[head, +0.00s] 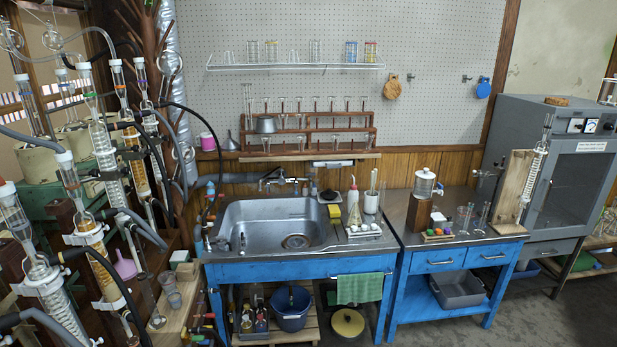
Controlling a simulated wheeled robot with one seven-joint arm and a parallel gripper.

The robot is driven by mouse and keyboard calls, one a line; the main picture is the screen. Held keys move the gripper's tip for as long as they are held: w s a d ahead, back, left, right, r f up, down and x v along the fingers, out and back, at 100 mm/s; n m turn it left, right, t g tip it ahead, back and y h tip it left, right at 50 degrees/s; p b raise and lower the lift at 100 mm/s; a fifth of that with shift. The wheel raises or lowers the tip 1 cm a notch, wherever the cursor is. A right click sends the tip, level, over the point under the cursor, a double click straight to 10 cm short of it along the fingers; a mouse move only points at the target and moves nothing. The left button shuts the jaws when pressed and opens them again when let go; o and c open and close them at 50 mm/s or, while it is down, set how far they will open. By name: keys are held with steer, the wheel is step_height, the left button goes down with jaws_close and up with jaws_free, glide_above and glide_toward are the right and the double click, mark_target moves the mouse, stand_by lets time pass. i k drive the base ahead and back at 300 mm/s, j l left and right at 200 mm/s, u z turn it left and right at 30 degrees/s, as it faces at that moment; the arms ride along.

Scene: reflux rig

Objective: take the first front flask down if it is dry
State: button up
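A wooden peg rack (340,130) stands on a ledge against the pegboard, behind the sink. Clear glassware hangs or stands on its pegs in stepped rows, too small and see-through to tell which pieces are flasks. A grey, wide-bottomed vessel (265,125) sits at the left of the rack. I cannot tell whether any glass there is wet or dry. My gripper is not in view.
A steel sink (270,222) in a blue bench lies below the rack. Tall glass columns (100,150) with hoses crowd the left. A grey oven (565,165) stands at the right. Grey floor shows at the lower right.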

mark_target(301, 139)
steer(key=i+l+u, duration=0.2)
steer(key=i+u, duration=0.25)
steer(key=i, duration=0.25)
steer(key=i+l+u, duration=0.5)
steer(key=i, duration=0.2)
steer(key=i+l+u, duration=0.95)
steer(key=l, duration=0.5)
steer(key=i+j, duration=0.05)
